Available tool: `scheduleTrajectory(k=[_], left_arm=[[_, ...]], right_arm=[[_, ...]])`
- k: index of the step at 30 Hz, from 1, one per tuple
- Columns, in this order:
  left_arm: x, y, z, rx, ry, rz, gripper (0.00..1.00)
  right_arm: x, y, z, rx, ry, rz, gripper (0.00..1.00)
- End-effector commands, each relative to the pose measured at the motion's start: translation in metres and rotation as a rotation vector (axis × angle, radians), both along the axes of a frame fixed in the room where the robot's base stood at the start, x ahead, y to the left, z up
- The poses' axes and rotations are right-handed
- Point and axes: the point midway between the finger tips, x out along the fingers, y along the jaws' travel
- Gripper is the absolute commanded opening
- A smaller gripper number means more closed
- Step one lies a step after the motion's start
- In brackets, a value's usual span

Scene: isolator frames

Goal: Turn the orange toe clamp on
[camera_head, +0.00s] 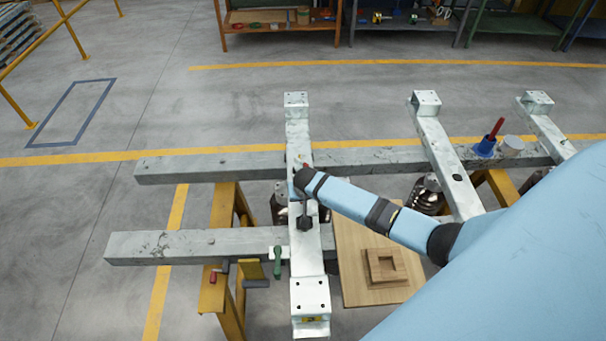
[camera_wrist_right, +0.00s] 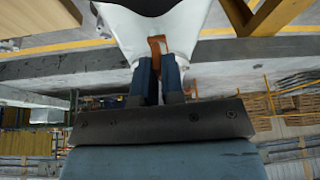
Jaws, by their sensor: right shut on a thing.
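My right gripper (camera_wrist_right: 157,66) is shut on an orange handle (camera_wrist_right: 157,44), which shows between its two blue fingers in the right wrist view. In the head view my right gripper (camera_head: 300,186) is over the near-left pale steel crossbeam, and my arm hides most of the handle. A dark clamp body (camera_head: 304,222) stands on that crossbeam just in front of the gripper. I cannot tell the handle's exact angle. My left gripper is not in view.
A blue clamp with a red handle (camera_head: 487,146) stands at the right. A wooden board (camera_head: 352,240) lies below the frame. Shelves (camera_head: 285,30) are at the back.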

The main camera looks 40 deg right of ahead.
Motion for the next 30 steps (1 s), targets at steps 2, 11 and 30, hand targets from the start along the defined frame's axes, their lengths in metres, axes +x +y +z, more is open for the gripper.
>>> scheduleTrajectory(k=[2,11,30], left_arm=[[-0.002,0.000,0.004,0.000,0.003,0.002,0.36],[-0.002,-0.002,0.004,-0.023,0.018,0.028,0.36],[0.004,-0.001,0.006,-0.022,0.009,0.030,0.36]], right_arm=[[0.000,0.001,0.001,0.003,0.002,-0.043,0.00],[0.000,0.001,0.000,0.001,0.000,-0.133,0.00],[0.001,0.000,0.000,0.000,-0.001,-0.148,0.34]])
